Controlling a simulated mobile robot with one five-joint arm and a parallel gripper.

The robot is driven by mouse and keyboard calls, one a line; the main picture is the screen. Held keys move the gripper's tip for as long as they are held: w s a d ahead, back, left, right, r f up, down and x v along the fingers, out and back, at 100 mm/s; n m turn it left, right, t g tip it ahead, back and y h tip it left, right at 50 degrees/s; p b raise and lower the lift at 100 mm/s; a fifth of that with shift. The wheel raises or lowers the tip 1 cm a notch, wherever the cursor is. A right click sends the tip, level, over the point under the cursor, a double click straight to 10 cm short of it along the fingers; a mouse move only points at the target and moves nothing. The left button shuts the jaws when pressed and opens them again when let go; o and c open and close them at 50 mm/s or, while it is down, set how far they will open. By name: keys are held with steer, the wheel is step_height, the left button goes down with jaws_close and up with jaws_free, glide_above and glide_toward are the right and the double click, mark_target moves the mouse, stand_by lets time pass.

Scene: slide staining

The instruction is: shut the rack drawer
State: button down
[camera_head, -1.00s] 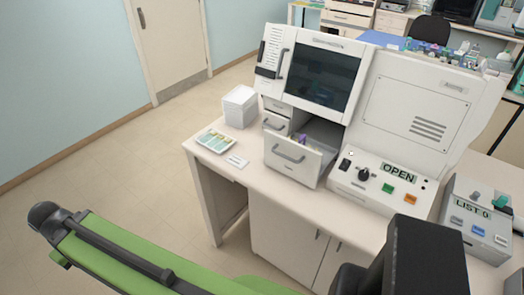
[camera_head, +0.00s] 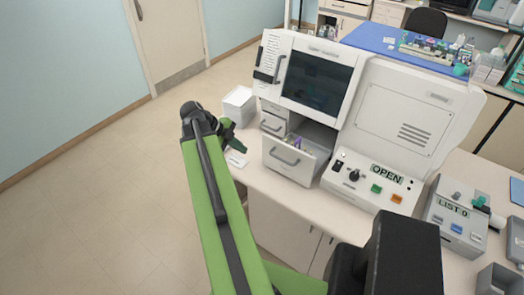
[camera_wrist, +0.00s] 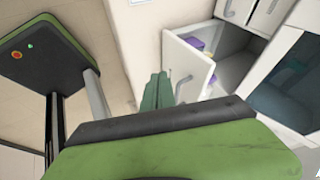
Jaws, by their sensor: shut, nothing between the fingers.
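The rack drawer (camera_head: 292,168) is a white drawer low in the staining machine and stands pulled out, with its bar handle on the front. Small purple items (camera_head: 294,143) show inside it. The open drawer also shows in the wrist view (camera_wrist: 186,66), with purple pieces and a pale yellow one inside. My gripper (camera_head: 238,145) is left of the drawer, partly hidden by my green arm. In the wrist view its green fingers (camera_wrist: 158,80) are together and empty, beside the drawer's front and handle; I cannot tell the exact gap.
A smaller drawer (camera_head: 272,124) above it looks shut. A white box (camera_head: 239,104) stands on the counter behind my gripper. The control panel (camera_head: 372,183) reading OPEN is right of the drawer, with a LIST 0 unit (camera_head: 460,218) farther right. The floor at left is clear.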

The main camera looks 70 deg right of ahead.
steer(key=b, duration=0.9)
glide_toward(269, 159)
step_height(269, 159, down, 4)
steer(key=s+a, duration=0.1)
steer(key=a, duration=0.2)
steer(key=d, duration=0.1)
steer(key=s+d, duration=0.1)
steer(key=d, duration=0.1)
steer(key=d+p, duration=0.1)
steer(key=shift+s+d+r, duration=0.25)
steer(key=shift+s, duration=0.1)
steer(key=shift+w, duration=0.1)
